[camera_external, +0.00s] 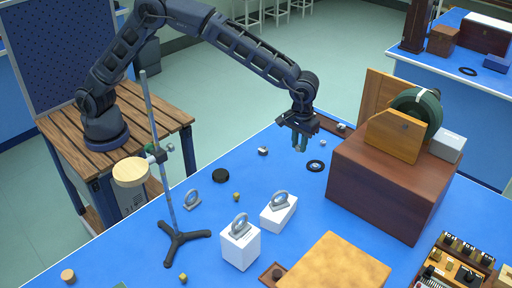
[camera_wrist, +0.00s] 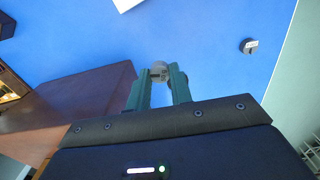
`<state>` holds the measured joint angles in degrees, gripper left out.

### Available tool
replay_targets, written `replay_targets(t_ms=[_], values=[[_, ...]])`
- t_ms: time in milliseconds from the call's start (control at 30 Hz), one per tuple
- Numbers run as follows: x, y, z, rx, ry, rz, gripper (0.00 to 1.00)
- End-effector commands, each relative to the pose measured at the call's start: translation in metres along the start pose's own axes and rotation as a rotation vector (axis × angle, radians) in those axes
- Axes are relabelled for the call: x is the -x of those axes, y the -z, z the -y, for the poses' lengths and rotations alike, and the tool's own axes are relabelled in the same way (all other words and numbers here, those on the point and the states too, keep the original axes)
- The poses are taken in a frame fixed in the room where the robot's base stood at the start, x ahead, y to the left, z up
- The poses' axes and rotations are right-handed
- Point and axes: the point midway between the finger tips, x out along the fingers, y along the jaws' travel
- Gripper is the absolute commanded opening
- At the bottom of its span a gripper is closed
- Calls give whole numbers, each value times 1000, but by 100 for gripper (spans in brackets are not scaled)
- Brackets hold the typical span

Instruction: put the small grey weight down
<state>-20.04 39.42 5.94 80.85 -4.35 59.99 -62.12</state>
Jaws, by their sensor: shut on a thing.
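My gripper (camera_external: 300,147) hangs pointing down above the blue bench, left of the large brown box. In the wrist view its two green fingers (camera_wrist: 159,88) are shut on the small grey weight (camera_wrist: 159,70), a round metal piece at the fingertips. The bench shows beyond the weight, but the exact gap below it cannot be told. In the external view the weight is mostly hidden by the fingers.
A brown box (camera_external: 385,190) with a wooden instrument stands right of my gripper. White blocks (camera_external: 240,246) and a metal stand (camera_external: 172,210) are nearer the front left.

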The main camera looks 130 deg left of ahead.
Motion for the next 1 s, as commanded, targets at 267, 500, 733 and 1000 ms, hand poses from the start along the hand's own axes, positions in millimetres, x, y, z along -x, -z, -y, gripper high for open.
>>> replay_targets(t_ms=[267,500,733,1000], values=[[14,51,5,63,-2,-1,0],[19,132,20,160,-1,0,0],[22,173,31,209,0,0,0],[-18,178,33,215,2,2,0]])
